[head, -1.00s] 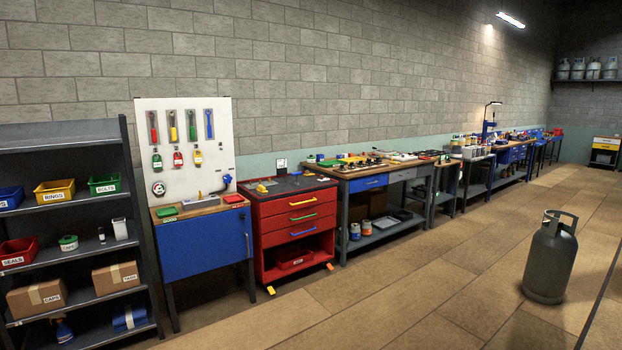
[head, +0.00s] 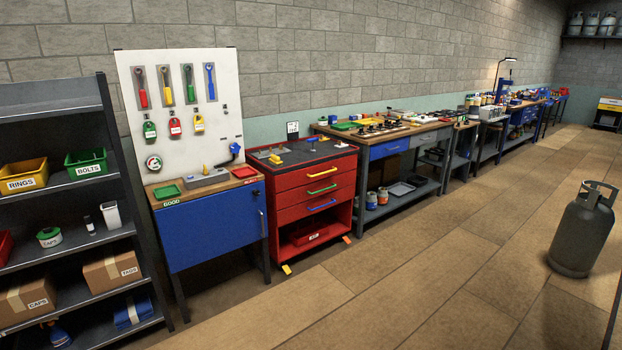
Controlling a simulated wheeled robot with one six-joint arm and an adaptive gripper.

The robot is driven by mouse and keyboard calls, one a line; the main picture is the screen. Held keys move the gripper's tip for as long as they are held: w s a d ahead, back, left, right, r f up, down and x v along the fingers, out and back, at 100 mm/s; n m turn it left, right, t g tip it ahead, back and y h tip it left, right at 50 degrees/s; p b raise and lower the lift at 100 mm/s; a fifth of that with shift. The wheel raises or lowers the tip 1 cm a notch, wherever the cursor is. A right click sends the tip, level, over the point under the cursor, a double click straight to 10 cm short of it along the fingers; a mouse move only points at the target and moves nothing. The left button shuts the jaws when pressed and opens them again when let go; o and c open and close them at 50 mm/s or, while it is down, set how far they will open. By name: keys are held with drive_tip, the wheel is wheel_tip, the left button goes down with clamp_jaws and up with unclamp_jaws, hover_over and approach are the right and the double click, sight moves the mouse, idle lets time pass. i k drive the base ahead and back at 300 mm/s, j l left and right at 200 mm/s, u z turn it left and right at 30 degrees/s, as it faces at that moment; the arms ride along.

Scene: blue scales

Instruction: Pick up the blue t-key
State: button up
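I cannot make out a blue t-key for certain. A small blue item (head: 236,150) shows at the lower right of the white pegboard (head: 140,112), above a grey fixture (head: 205,178) on the blue cabinet's wooden top; its shape is too small to tell. A blue wrench-like tool (head: 210,80) hangs at the right end of the board's top row, beside similar green, yellow and red tools. Small yellow pieces (head: 276,158) lie on the red tool cart's dark top. My gripper is not in view.
A dark shelf (head: 55,225) with bins and boxes stands left of the blue cabinet (head: 212,228). The red cart (head: 315,195) and a long bench (head: 408,150) stand to its right. A gas cylinder (head: 580,235) stands on the right; the floor between is open.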

sight(312, 140)
drive_tip(key=i+j+u, duration=0.1)
drive_tip(key=i+u, duration=0.35)
drive_tip(key=i, duration=2.5)
drive_tip(key=i+z, duration=0.15)
drive_tip(key=i, duration=0.8)
drive_tip(key=i+j+z, duration=0.2)
drive_tip(key=i, duration=0.3)
drive_tip(key=i+j+z, duration=0.25)
drive_tip(key=i, duration=0.25)
